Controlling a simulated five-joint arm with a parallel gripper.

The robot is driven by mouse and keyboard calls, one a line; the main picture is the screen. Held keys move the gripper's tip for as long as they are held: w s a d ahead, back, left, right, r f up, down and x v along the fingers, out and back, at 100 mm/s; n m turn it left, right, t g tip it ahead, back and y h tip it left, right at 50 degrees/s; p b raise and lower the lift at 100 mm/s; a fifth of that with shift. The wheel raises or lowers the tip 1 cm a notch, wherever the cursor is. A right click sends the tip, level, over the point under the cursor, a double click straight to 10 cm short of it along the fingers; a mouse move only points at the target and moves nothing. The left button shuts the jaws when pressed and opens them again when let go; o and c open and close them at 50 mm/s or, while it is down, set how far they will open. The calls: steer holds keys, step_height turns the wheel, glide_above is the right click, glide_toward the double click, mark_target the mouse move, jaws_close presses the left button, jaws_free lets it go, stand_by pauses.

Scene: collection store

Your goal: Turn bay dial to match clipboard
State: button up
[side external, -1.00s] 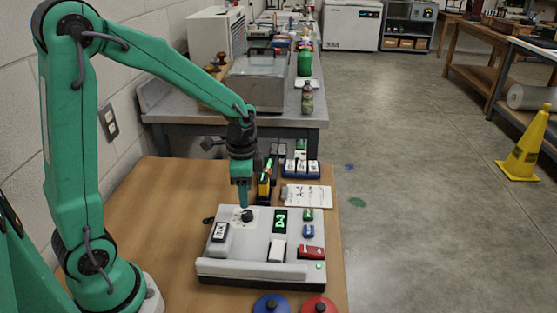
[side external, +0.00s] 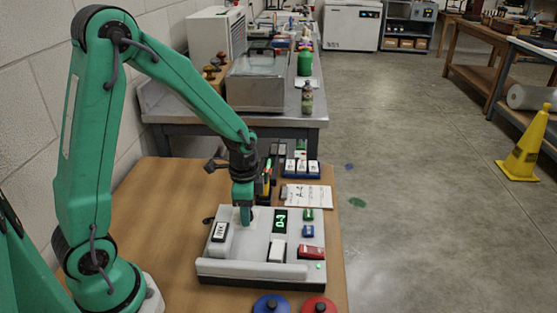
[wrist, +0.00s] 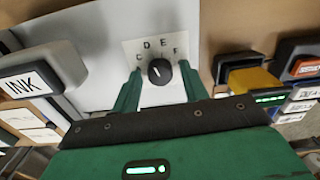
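The bay dial is a black round knob (wrist: 159,71) on a pale plate lettered C, D, E and F in the wrist view. Its pointer mark is too small to read surely. My gripper (wrist: 161,73) is open, one green finger on each side of the knob; I cannot tell whether they touch it. In the side view my gripper (side external: 244,222) is down at the grey console (side external: 250,270) and hides the dial. A green lit display (side external: 281,221) on the console shows characters I cannot read surely. The white clipboard sheet (side external: 307,195) lies behind the console, its handwriting unclear.
An INK block (wrist: 28,84) sits left of the dial. White (side external: 277,251), green, blue and red (side external: 311,252) pieces are on the console's right side. Blue (side external: 271,305) and red (side external: 319,306) round pieces stand in front. Open table lies to the left.

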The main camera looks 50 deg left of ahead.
steer(key=c, duration=0.7)
steer(key=shift+c, duration=0.2)
steer(key=shift+n, duration=0.5)
steer(key=n, duration=0.5)
steer(key=shift+r, duration=0.1)
steer(key=n, duration=0.6)
steer(key=shift+n, duration=0.4)
steer(key=o, duration=1)
steer(key=shift+c, duration=0.2)
